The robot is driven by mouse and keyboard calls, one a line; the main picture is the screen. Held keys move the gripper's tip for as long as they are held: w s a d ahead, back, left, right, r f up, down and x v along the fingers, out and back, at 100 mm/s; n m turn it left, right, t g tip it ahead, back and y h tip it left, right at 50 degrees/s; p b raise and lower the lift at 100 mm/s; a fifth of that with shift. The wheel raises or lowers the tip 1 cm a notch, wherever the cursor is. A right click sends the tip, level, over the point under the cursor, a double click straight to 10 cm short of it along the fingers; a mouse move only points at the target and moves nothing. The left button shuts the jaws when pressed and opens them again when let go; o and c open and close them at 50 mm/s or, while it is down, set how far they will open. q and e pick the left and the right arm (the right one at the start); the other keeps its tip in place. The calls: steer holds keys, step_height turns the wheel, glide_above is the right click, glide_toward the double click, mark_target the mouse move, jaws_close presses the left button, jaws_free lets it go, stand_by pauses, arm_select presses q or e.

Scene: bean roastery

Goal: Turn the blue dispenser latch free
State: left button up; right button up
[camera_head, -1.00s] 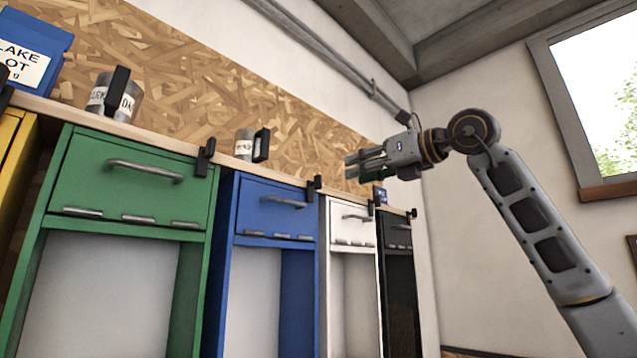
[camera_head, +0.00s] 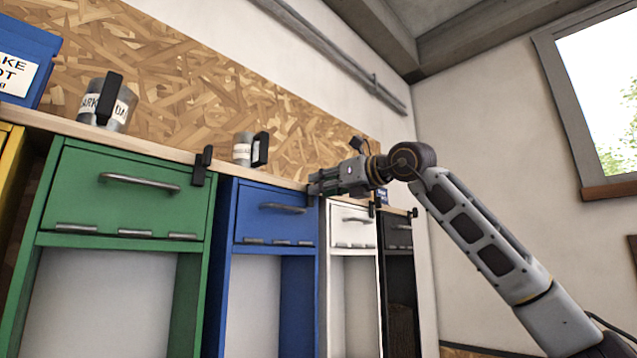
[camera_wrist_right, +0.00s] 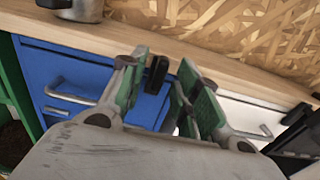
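The blue dispenser (camera_head: 250,226) has a grey bar handle and stands between the green and white ones. Its black latch (camera_wrist_right: 157,74) is at the right edge of the blue front, at the counter edge. In the wrist view the latch stands upright between the green-padded fingers of my right gripper (camera_wrist_right: 160,88), with gaps on both sides. In the head view my right gripper (camera_head: 318,184) is at the top right corner of the blue dispenser and mostly hides the latch. My right gripper is open. My left gripper is out of view.
A green dispenser (camera_head: 70,190) stands at left; white (camera_head: 343,224) and black (camera_head: 398,237) ones stand at right, with black latches.

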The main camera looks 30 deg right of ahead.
steer(key=shift+x, duration=1)
jaws_close()
